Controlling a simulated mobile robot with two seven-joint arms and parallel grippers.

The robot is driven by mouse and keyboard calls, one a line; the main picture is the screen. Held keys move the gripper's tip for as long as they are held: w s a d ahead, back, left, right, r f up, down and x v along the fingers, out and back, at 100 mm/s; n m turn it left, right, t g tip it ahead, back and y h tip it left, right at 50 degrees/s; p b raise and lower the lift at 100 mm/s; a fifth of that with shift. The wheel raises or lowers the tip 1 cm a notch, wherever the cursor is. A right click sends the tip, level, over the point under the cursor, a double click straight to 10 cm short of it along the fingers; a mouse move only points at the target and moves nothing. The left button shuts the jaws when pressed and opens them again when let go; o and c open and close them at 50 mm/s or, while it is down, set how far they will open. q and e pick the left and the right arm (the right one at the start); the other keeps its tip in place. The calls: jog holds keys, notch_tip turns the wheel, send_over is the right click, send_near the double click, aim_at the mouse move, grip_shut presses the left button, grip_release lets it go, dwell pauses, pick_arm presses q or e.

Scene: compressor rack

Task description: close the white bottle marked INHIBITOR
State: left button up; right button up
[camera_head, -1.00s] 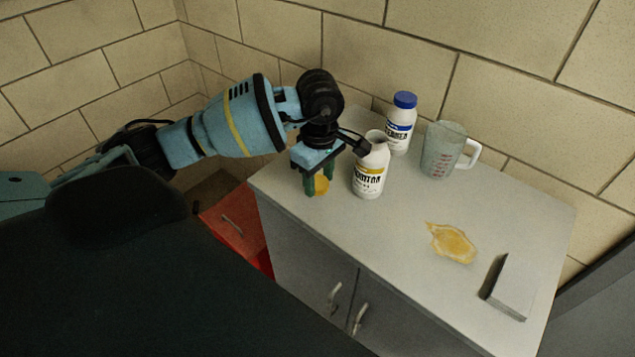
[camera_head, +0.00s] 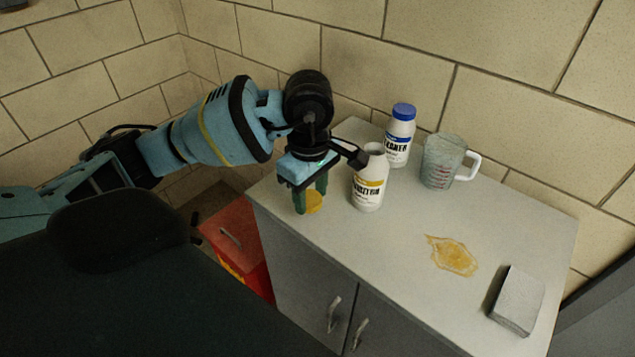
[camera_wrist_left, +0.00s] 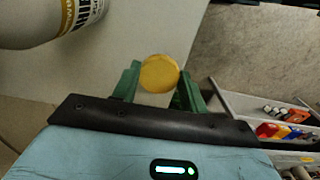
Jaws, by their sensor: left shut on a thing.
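The white bottle with a yellow-banded label (camera_head: 369,192) stands upright and open on the cabinet top; its label is too blurred to read surely. It also shows in the left wrist view (camera_wrist_left: 40,18), cut off at the upper left. My left gripper (camera_head: 310,206) is just left of the bottle, pointing down. It is shut on a round yellow cap (camera_head: 314,201), which shows between the green fingers in the left wrist view (camera_wrist_left: 160,74). Cap and bottle are apart. My right gripper is not in view.
A white bottle with a blue cap (camera_head: 399,136) and a clear measuring jug (camera_head: 441,162) stand behind the open bottle. A yellow puddle (camera_head: 453,256) and a grey block (camera_head: 517,300) lie to the right on the cabinet top (camera_head: 400,235).

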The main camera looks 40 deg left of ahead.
pick_arm(q)
jog(key=s+d+r, duration=0.1)
jog(key=s+d, duration=0.3)
jog(key=s, duration=0.6)
jog(key=shift+s, duration=0.35)
